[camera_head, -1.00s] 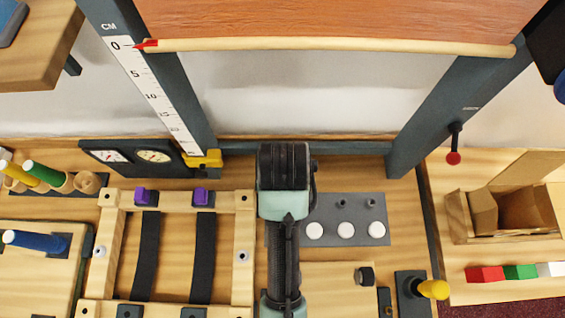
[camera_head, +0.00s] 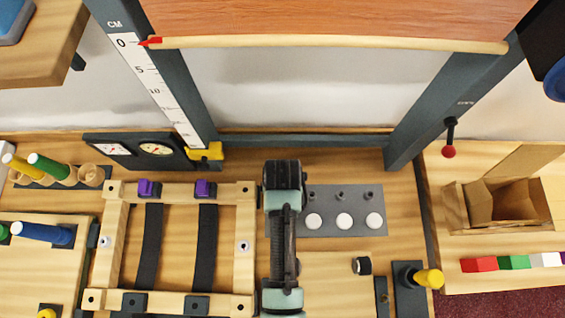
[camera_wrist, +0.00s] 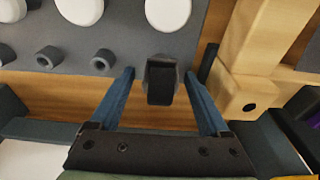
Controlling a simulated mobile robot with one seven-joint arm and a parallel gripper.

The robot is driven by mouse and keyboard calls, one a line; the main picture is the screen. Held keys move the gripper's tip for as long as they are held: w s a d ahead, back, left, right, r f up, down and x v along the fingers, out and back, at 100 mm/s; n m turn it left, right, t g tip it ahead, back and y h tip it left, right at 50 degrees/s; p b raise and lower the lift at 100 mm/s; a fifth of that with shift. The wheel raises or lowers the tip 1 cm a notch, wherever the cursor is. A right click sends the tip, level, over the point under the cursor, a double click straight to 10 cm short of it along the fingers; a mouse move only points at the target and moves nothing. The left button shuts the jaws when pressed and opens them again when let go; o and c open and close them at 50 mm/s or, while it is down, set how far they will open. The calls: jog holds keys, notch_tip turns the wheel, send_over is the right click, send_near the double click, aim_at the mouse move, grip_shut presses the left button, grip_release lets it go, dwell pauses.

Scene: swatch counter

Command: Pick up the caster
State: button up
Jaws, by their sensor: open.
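The caster (camera_wrist: 161,82), a small dark grey piece with a black wheel-like face, shows in the wrist view near the edge of a grey panel (camera_wrist: 120,35). My gripper (camera_wrist: 160,73) is open, with one blue finger on each side of the caster. Gaps show between the caster and both fingers, so it is not clasped. In the head view my arm hides the caster, and my fingertips do not show there. The grey panel (camera_head: 326,232) there carries white discs and small pegs to the right of my arm.
A wooden frame (camera_head: 245,215) with black straps stands close to the left of my arm; its post (camera_wrist: 245,95) is near one finger. A small black roll (camera_head: 362,265) and a yellow-knobbed lever (camera_head: 428,278) lie to the right. A gauge box (camera_head: 135,150) stands behind.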

jog(key=shift+w+f, duration=0.1)
jog(key=shift+f, duration=0.3)
grip_shut()
jog(key=shift+r, duration=0.15)
notch_tip(320, 180, up, 10)
jog(key=shift+f+b, duration=0.1)
jog(key=shift+b, duration=0.25)
dwell(0.3)
